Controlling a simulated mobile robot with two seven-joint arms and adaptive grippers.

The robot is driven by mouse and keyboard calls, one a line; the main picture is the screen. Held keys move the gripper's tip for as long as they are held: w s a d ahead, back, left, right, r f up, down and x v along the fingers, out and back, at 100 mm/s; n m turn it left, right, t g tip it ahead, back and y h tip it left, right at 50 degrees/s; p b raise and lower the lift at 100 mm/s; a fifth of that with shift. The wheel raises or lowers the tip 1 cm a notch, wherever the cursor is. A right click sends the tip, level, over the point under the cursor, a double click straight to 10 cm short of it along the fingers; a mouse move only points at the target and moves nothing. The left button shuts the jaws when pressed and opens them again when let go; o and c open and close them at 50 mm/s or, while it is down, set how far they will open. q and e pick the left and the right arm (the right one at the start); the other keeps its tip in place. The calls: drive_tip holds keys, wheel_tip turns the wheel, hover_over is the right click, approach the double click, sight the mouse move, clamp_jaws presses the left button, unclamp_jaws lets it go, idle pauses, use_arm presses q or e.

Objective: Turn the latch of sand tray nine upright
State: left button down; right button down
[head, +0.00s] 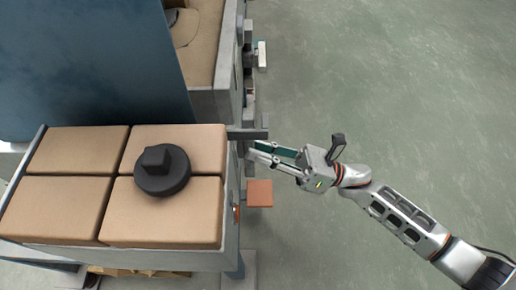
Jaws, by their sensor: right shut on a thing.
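My right gripper (262,153) comes in from the right and is shut at the front face of the near sand tray (232,190). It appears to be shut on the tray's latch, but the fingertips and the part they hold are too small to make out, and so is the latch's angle. A grey bar (250,133) juts out at the tray's corner just above the fingers. No tray number is readable. My left gripper is not in view.
The near tray holds several tan blocks (66,207) with a black round knobbed weight (162,171) on top. An orange-brown plate (260,193) sticks out just below the gripper. A blue-grey panel (95,65) and another tray (210,104) stand behind. The green floor (400,90) at right is clear.

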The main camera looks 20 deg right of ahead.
drive_tip(key=shift+w+n+g+y, duration=0.1)
drive_tip(key=shift+n+g+y, duration=0.35)
drive_tip(key=shift+n, duration=0.8)
drive_tip(key=shift+w+n+g+y, duration=0.15)
drive_tip(key=shift+n+g, duration=0.6)
drive_tip(key=shift+n, duration=0.9)
drive_tip(key=c, duration=1.9)
unclamp_jaws()
drive_tip(key=shift+s, duration=0.1)
drive_tip(key=shift+d+f, duration=0.1)
drive_tip(key=shift+d, duration=0.05)
drive_tip(key=v, duration=1.1)
drive_tip(key=shift+d+f, duration=0.15)
drive_tip(key=shift+d, duration=0.25)
